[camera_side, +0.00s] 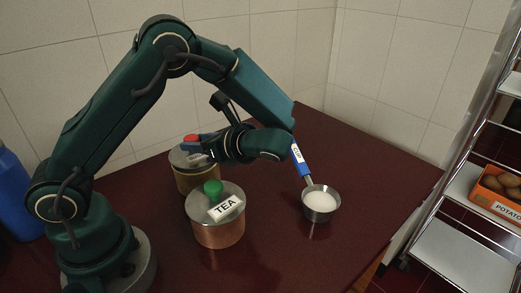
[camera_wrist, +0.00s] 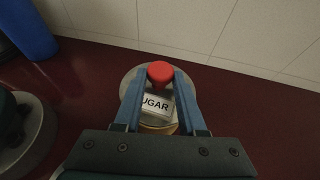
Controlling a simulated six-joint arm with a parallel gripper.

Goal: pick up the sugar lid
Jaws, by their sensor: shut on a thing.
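The sugar lid (camera_wrist: 130,82) is a grey disc with a red knob (camera_wrist: 160,73) and a white label reading "UGAR", partly covered by a finger. In the side view the lid (camera_side: 179,158) is on top of a brassy pot (camera_side: 197,181) behind the tea pot. My gripper (camera_side: 194,139) is at the red knob, its blue fingers on either side of it in the wrist view, shut on it. The lid looks seated on the pot; a small gap cannot be ruled out.
A copper tea pot (camera_side: 220,234) with a green-knobbed lid (camera_side: 213,187) stands just in front. A blue-handled metal cup (camera_side: 321,207) of white contents is to the right. A tiled wall is behind.

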